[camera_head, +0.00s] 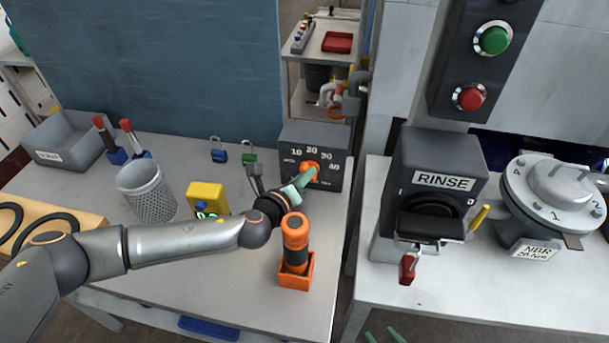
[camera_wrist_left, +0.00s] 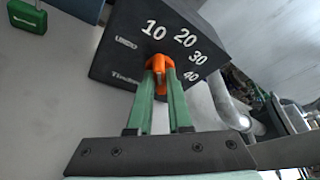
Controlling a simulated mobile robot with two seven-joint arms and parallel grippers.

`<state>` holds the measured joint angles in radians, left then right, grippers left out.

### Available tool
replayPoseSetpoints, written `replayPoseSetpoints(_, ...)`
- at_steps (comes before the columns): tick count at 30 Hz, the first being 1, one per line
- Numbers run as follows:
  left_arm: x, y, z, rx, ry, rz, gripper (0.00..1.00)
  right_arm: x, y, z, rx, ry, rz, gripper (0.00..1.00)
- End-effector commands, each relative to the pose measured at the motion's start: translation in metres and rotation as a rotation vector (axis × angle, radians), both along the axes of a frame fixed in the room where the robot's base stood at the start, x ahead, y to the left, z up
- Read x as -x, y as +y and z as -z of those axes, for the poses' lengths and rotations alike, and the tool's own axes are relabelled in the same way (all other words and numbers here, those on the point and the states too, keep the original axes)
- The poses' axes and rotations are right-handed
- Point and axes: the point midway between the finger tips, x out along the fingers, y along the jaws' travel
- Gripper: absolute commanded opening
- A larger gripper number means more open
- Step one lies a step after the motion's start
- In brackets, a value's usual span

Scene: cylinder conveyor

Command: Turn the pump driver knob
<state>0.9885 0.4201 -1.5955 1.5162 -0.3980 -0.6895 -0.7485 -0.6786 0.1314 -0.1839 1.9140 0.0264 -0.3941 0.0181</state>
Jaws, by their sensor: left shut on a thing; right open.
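The pump driver (camera_head: 331,157) is a dark grey box with dial marks 10, 20, 30 and 40, at the back right of the left table. Its orange knob (camera_head: 309,167) is on the front face. My left gripper (camera_head: 303,180) reaches it from the front left and is shut on the knob. In the left wrist view the green fingers sit on both sides of the knob (camera_wrist_left: 157,64), which points toward the upper part of the scale. The fingers hide part of the knob. My right gripper (camera_head: 384,335) shows only as green fingertips at the bottom edge, open and apart.
An orange-and-black tool in an orange holder (camera_head: 296,270) stands close to my left wrist. A yellow box (camera_head: 207,198), a mesh bin (camera_head: 147,192) and padlocks (camera_head: 219,152) are near the arm. The RINSE unit (camera_head: 437,170) is on the right table, across a gap.

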Motion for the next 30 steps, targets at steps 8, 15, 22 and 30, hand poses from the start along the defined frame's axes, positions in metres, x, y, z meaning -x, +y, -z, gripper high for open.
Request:
replayPoseSetpoints(8, 0.0, 0.002, 0.007, 0.108, 0.024, -0.003, 0.0, 0.0, 0.0, 0.017, 0.0, -0.001, 0.0, 0.5)
replayPoseSetpoints(15, 0.0, 0.003, 0.01, 0.291, 0.06, -0.002, 0.0, 0.0, 0.0, 0.041, 0.0, 0.0, 0.0, 0.5)
replayPoseSetpoints(22, 0.0, 0.004, 0.011, 0.469, 0.095, -0.002, 0.0, 0.0, 0.0, 0.063, 0.0, 0.0, 0.0, 0.5)
replayPoseSetpoints(30, -0.001, 0.005, 0.011, 0.619, 0.124, -0.003, 0.0, 0.001, 0.001, 0.081, -0.001, 0.007, -0.002, 0.5)
